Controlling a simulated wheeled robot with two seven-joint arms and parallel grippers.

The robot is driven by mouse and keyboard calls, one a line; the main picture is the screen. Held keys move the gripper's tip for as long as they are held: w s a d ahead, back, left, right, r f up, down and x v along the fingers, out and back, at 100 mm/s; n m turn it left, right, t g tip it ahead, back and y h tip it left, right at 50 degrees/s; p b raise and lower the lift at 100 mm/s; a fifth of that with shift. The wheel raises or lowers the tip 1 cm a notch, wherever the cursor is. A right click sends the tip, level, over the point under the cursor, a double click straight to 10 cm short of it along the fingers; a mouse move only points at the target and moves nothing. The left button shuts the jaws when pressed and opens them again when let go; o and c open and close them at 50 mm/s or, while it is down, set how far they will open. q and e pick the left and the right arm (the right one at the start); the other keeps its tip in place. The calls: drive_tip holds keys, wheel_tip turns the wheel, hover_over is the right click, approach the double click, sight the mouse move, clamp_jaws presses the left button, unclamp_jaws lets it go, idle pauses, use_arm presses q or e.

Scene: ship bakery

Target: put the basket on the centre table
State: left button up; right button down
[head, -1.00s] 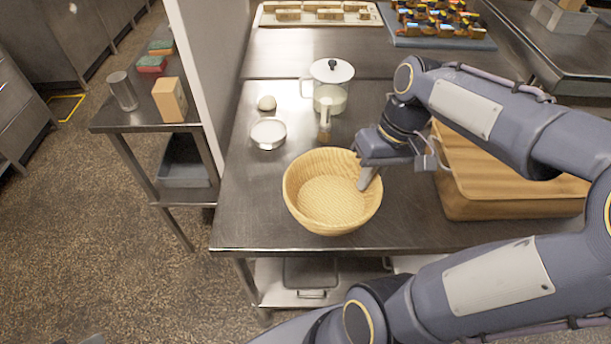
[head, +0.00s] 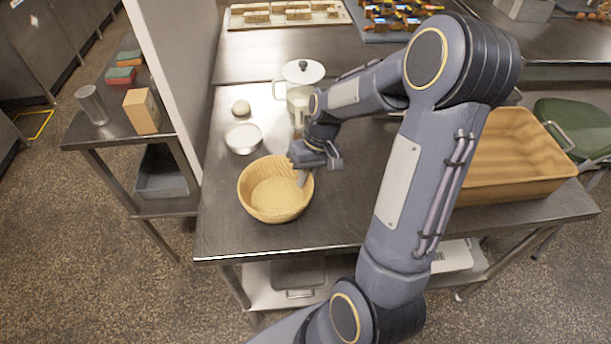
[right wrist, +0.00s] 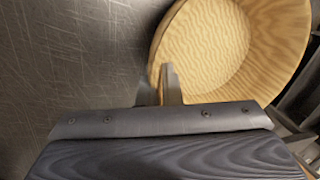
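The basket (head: 252,199), a round, pale woven bowl shape, is upright over the near left part of a steel table (head: 222,226). I cannot tell whether its base touches the tabletop. My right gripper (head: 302,178) is at the basket's right rim. In the right wrist view, its fingers (right wrist: 159,88) stand close together, one outside and one inside the basket (right wrist: 205,45), shut on the rim. The inside of the basket looks empty. My left gripper is not in view.
Behind the basket are a white bowl (head: 243,139), a round pale item (head: 241,107) and a lidded jug (head: 303,72). A wooden crate (head: 515,190) stands at the right. A white wall panel (head: 170,60) borders the table's left. Bare steel lies right of the basket.

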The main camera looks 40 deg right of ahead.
drive_tip(key=shift+f, duration=0.2)
drive_tip(key=c, duration=2)
unclamp_jaws()
drive_tip(key=o, duration=0.4)
